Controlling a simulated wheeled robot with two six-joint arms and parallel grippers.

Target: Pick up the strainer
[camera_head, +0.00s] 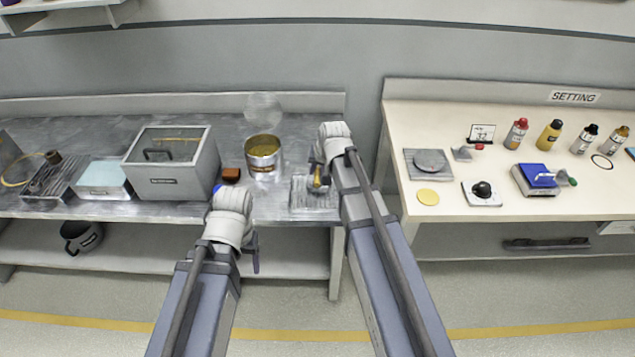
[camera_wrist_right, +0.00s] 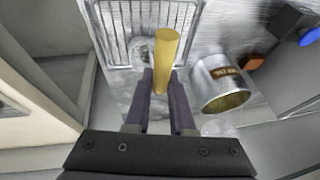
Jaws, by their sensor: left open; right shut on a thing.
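My right gripper (camera_head: 319,176) is above a wire rack (camera_head: 300,195) at the right end of the left bench. In the right wrist view, its two fingers (camera_wrist_right: 160,92) are shut on a yellow handle (camera_wrist_right: 174,45), which I take to be the strainer's. A grey round part (camera_wrist_right: 140,50) shows behind the handle over the rack; I cannot tell whether it is the strainer's bowl or touches the rack. My left gripper (camera_head: 250,250) is open and empty in front of the bench edge.
A tin (camera_head: 263,160) with yellowish contents stands left of the rack, a faint clear disc (camera_head: 263,108) behind it. A brown block (camera_head: 231,174) and grey box (camera_head: 175,165) stand further left. A cream bench (camera_head: 450,130) with bottles lies right, past a gap.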

